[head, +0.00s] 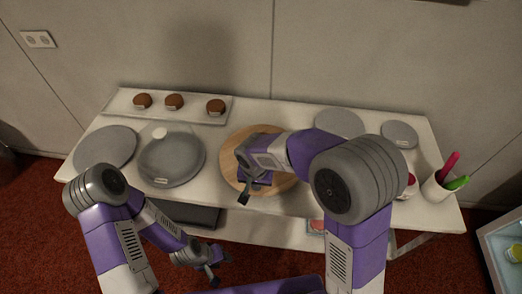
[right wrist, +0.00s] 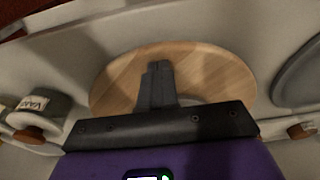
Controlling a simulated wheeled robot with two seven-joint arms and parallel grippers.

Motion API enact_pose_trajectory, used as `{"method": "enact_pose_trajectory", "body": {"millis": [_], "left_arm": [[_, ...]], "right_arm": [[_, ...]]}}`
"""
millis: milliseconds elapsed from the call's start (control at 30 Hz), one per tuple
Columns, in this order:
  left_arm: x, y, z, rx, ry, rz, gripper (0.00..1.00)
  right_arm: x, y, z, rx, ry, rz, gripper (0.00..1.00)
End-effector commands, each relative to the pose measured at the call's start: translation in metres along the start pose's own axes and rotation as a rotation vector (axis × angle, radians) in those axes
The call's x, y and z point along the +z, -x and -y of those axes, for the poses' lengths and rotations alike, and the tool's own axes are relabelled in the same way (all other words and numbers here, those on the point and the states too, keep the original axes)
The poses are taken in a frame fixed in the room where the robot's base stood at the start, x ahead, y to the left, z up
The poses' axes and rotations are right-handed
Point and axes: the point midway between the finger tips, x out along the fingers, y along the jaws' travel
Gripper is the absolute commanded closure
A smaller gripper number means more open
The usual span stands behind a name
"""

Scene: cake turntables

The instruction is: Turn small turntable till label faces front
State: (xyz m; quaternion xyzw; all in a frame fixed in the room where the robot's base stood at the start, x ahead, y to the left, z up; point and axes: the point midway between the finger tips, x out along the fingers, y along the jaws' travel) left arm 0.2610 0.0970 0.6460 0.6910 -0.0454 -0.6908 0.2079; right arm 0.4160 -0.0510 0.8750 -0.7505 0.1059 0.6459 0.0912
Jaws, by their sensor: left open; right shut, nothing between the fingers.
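A round wooden turntable (head: 230,168) lies in the middle of the table; it also shows in the right wrist view (right wrist: 215,75). No label on it is visible, and my right arm hides part of it. My right gripper (head: 246,196) is shut and empty over its front part; in the right wrist view its fingers (right wrist: 158,82) stand in front of the wood. I cannot tell whether they touch it. A small grey disc (head: 399,134) lies at the back right. My left gripper (head: 212,277) is open and empty, low in front of the table.
A clear dome on a grey plate (head: 172,172) with a small front label stands left of the wood. Another grey disc (head: 105,147) is further left, one (head: 339,122) behind right. A tray (head: 190,117) holds brown cakes. A white cup (head: 436,190) holds coloured tools.

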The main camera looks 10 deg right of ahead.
Motion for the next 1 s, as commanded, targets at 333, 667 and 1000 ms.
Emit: {"method": "enact_pose_trajectory", "body": {"millis": [333, 667, 1000], "left_arm": [[0.000, 0.002, -0.001, 0.000, 0.000, 0.000, 0.57], [0.000, 0.005, -0.002, 0.000, 0.000, 0.000, 0.57], [0.001, 0.011, -0.004, 0.000, 0.000, 0.000, 0.57]], "right_arm": [[0.000, 0.000, 0.022, 0.000, 0.000, 0.000, 1.00], [-0.005, 0.000, 0.035, 0.001, 0.001, -0.001, 1.00], [-0.015, -0.002, 0.065, 0.000, 0.000, 0.000, 1.00]]}}
